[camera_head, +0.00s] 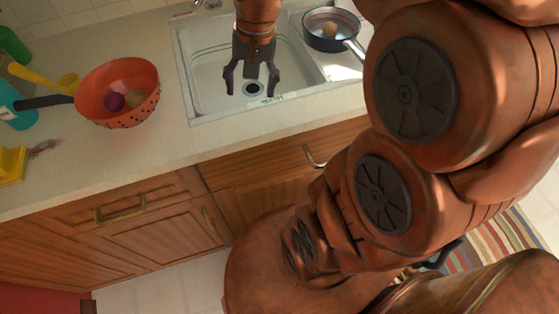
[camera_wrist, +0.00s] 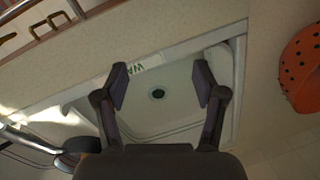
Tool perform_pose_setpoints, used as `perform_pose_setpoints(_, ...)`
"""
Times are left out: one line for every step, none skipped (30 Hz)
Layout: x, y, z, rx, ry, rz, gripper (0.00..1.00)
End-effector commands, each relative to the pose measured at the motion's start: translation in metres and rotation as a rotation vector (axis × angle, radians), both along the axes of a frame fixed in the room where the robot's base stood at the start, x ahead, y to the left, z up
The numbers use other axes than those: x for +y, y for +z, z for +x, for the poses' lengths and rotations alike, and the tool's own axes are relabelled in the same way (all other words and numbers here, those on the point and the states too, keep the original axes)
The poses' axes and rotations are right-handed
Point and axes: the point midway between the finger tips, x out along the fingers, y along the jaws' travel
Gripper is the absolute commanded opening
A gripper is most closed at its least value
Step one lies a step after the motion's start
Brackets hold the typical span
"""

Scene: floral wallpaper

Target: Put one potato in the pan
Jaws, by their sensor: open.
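A dark pan (camera_head: 313,40) with a long handle stands at the right of the sink in the head view. A round brownish-yellow item that looks like a potato (camera_head: 330,29) lies in it. My gripper (camera_head: 252,92) hangs over the sink, open and empty, apart from both pan and colander. In the wrist view my gripper (camera_wrist: 160,85) shows both fingers spread, with nothing between them.
The white sink (camera_head: 205,101) with its drain lies below my gripper. A yellow ladle (camera_head: 40,79), a teal bottle (camera_head: 15,108) and a yellow object (camera_head: 11,165) are at the left of the counter. Counter between colander and sink is clear.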

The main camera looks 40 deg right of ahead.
Motion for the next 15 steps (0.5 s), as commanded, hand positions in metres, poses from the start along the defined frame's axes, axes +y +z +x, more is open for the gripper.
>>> perform_pose_setpoints(0.012, -0.003, -0.016, 0.013, 0.065, -0.013, 0.7)
perform_pose_setpoints(0.019, -0.006, -0.026, 0.023, 0.105, -0.019, 0.7)
perform_pose_setpoints(0.026, -0.01, -0.038, 0.033, 0.155, -0.029, 0.7)
perform_pose_setpoints(0.031, -0.012, -0.048, 0.041, 0.192, -0.036, 0.7)
perform_pose_setpoints(0.035, -0.015, -0.057, 0.049, 0.23, -0.041, 0.7)
perform_pose_setpoints(0.041, -0.019, -0.071, 0.064, 0.28, -0.049, 0.7)
perform_pose_setpoints(0.045, -0.022, -0.081, 0.071, 0.316, -0.056, 0.7)
perform_pose_setpoints(0.048, -0.024, -0.09, 0.078, 0.35, -0.062, 0.7)
perform_pose_setpoints(0.051, -0.028, -0.102, 0.089, 0.395, -0.069, 0.7)
perform_pose_setpoints(0.053, -0.031, -0.111, 0.099, 0.425, -0.074, 0.7)
perform_pose_setpoints(0.054, -0.034, -0.12, 0.107, 0.455, -0.078, 0.7)
perform_pose_setpoints(0.056, -0.037, -0.129, 0.114, 0.491, -0.083, 0.7)
perform_pose_setpoints(0.057, -0.039, -0.136, 0.118, 0.513, -0.087, 0.7)
perform_pose_setpoints(0.058, -0.041, -0.142, 0.124, 0.534, -0.089, 0.7)
perform_pose_setpoints(0.054, -0.044, -0.149, 0.133, 0.559, -0.092, 0.7)
